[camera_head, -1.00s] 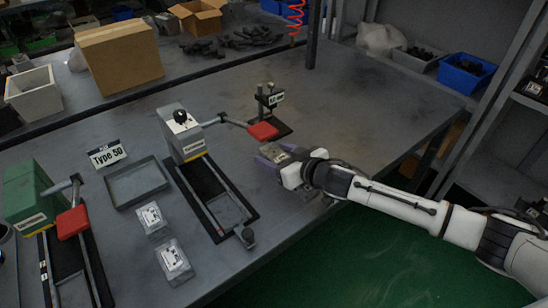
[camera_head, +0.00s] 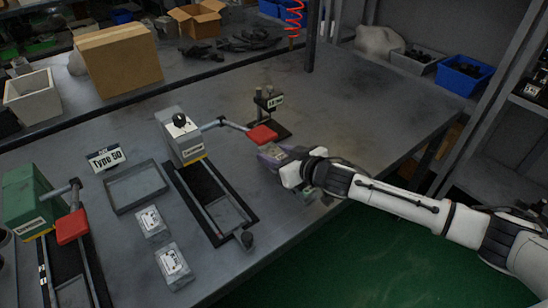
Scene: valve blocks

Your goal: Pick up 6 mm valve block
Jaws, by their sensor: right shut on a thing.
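My right gripper (camera_head: 272,155) is shut at the right part of the table, just below the red-handled lever and the small labelled stand. It appears to hold a small grey block, which I take as the valve block; the gripper and wrist hide most of it. More small pieces at the table's front edge (camera_head: 325,198) are partly hidden under my wrist. My left gripper is not in view.
A grey press with a red handle (camera_head: 262,135) stands just left of my gripper. A green press (camera_head: 25,197) is at far left. An empty tray (camera_head: 136,186) and two labelled blocks (camera_head: 152,222) (camera_head: 173,265) lie between them. The table's back right is clear.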

